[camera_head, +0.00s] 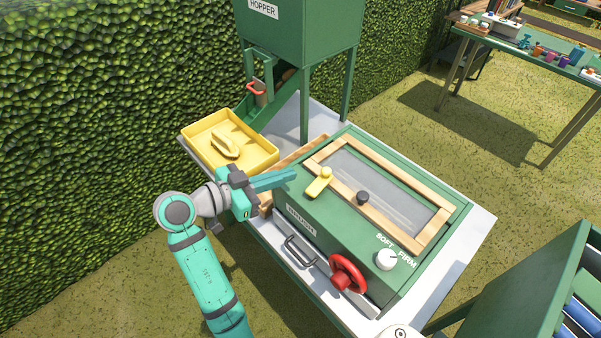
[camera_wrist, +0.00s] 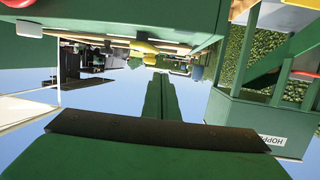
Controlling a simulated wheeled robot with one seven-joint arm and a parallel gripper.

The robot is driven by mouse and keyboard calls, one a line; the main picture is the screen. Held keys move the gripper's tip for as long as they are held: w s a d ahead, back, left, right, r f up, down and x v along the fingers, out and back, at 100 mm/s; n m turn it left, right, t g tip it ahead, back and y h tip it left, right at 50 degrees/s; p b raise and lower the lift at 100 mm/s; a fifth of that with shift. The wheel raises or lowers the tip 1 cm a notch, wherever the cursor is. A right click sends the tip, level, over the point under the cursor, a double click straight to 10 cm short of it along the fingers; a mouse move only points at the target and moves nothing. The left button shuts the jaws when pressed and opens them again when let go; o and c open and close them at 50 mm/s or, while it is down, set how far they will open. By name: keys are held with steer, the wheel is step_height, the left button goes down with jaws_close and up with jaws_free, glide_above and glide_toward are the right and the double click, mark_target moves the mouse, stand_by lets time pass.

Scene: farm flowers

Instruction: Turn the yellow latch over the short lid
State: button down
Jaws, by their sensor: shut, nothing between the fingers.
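The yellow latch (camera_head: 319,184) sits on the near-left part of the green machine's top, at the wooden frame of the lid (camera_head: 383,188). Its round knob end points up and toward the back. The lid has a pale clear panel inside the frame. My gripper (camera_head: 291,175) is shut and empty, its fingers pointing right toward the latch, just left of it and apparently apart from it. In the wrist view, which is upside down, the latch (camera_wrist: 150,48) shows beyond the fingertips (camera_wrist: 160,78).
A black knob (camera_head: 362,198) stands on the frame right of the latch. A red handwheel (camera_head: 347,272) and white dial (camera_head: 386,260) are on the front. A yellow tray (camera_head: 262,150) lies left, beneath the green hopper (camera_head: 300,30). Space above the machine is clear.

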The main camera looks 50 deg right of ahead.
steer(key=w+a+r, duration=0.2)
steer(key=w+a, duration=0.1)
steer(key=a, duration=0.2)
steer(key=n+t+h, duration=0.2)
steer(key=n+h, duration=0.2)
steer(key=n, duration=1.3)
glide_toward(320, 183)
step_height(320, 183, up, 2)
steer(key=w+d, duration=0.1)
steer(key=w, duration=0.2)
steer(key=d, duration=0.6)
steer(key=d+r, duration=0.1)
steer(key=d, duration=0.3)
steer(key=shift+s, duration=0.25)
steer(key=shift+w+a, duration=0.1)
